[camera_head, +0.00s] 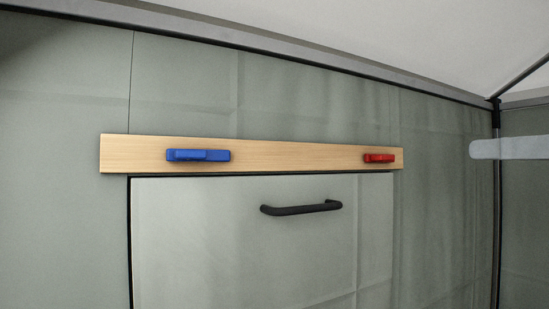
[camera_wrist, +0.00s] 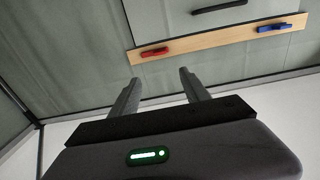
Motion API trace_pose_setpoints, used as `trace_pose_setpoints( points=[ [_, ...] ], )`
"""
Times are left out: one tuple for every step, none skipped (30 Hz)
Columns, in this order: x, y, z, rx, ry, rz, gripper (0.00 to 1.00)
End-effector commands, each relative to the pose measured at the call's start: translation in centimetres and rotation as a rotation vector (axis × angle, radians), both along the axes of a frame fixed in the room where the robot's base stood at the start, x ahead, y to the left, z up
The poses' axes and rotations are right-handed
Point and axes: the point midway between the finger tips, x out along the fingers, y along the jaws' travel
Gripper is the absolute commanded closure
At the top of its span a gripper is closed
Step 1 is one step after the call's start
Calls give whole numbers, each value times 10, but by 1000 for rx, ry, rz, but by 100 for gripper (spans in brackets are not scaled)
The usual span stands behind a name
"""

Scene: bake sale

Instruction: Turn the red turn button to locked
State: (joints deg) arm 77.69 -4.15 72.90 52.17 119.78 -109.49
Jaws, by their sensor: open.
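The red turn button (camera_head: 379,158) lies level along the right end of a pale wooden strip (camera_head: 290,157) above a grey-green panel. It also shows in the wrist view (camera_wrist: 155,52), where the picture is upside down. My gripper (camera_wrist: 156,78) is open and empty, its two fingers pointing toward the wooden strip. The red button appears beyond the fingertips, roughly between them and apart from them.
A blue turn button (camera_head: 198,155) lies level on the left part of the strip. A black bar handle (camera_head: 301,207) sticks out from the panel (camera_head: 230,250) below. The wall around the strip looks clear.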

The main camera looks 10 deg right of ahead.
Motion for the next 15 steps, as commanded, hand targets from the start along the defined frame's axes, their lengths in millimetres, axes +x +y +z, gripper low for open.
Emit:
trace_pose_setpoints(
  points=[
    [7, 4, 1, -2, -2, 6, 45],
    [13, 7, 2, -2, -2, 7, 45],
    [23, 11, 2, 0, 0, 8, 45],
    [31, 14, 2, 1, 0, 9, 45],
    [40, 18, 3, 1, 0, 10, 45],
    [52, 23, 3, 1, 2, 10, 45],
    [61, 26, 3, 1, 1, 10, 45],
    [70, 29, 3, 2, 2, 10, 45],
    [81, 33, 3, 1, 3, 9, 45],
    [90, 36, 3, 2, 3, 9, 45],
    [99, 39, 3, 3, 3, 9, 45],
    [109, 43, 2, 3, 4, 7, 45],
    [117, 45, 2, 3, 4, 7, 45],
    [124, 48, 2, 3, 3, 7, 45],
    [132, 51, 2, 3, 4, 6, 45]
  ],
)
